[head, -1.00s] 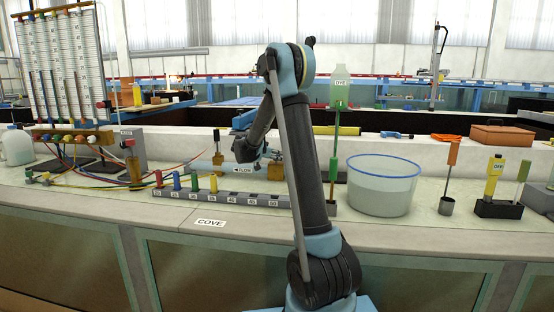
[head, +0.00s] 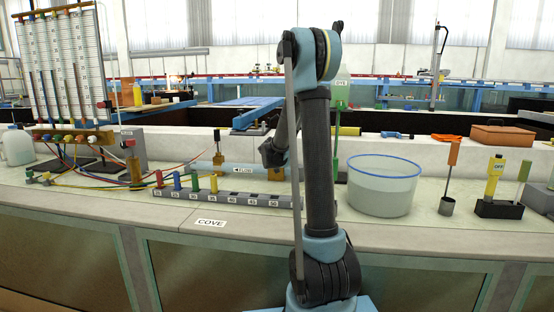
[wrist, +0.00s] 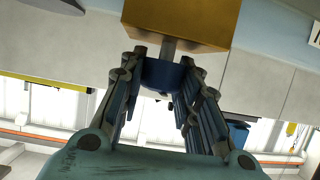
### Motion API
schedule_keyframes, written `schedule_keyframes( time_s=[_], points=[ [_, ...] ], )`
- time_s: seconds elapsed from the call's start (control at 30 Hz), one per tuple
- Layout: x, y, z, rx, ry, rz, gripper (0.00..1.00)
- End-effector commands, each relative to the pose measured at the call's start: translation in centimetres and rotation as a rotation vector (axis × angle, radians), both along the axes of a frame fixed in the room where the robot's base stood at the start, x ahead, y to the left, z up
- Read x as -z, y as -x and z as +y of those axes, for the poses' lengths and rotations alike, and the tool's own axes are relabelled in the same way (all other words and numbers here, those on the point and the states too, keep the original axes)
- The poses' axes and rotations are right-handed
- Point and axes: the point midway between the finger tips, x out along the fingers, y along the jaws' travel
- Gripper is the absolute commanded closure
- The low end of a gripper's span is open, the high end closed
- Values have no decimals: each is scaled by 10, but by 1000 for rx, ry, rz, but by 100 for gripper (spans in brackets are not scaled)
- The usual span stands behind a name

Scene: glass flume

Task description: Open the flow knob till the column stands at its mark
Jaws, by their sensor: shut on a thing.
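In the wrist view a dark blue round knob (wrist: 163,74) sits on a short grey stem below a brass-coloured block (wrist: 185,20). The fingers of my gripper (wrist: 163,70) are closed around the knob, one on each side. In the head view the brass block (head: 276,174) sits on the pale pipe marked FLOW (head: 243,170). My forearm hides the knob and most of my gripper there. The tube board (head: 68,65) stands at the back left with several upright tubes; the column heights and any mark are too small to read.
A blue-rimmed water tub (head: 382,186) stands right of my arm. Coloured hoses (head: 95,165) run across the bench at left. The bench front by the COVE label (head: 210,222) is clear.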

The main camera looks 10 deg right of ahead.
Motion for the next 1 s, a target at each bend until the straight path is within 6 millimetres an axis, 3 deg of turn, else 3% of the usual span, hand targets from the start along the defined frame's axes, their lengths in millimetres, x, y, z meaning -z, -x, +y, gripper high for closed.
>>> schedule_keyframes(
  time_s=[0.57,0.6,0.67,1.0],
  points=[
    [0,-1,1,-23,-1,0,94],
    [0,-1,1,-23,-1,0,63],
    [0,-1,1,-23,-1,0,49],
    [0,0,0,-22,-1,1,49]
  ],
)
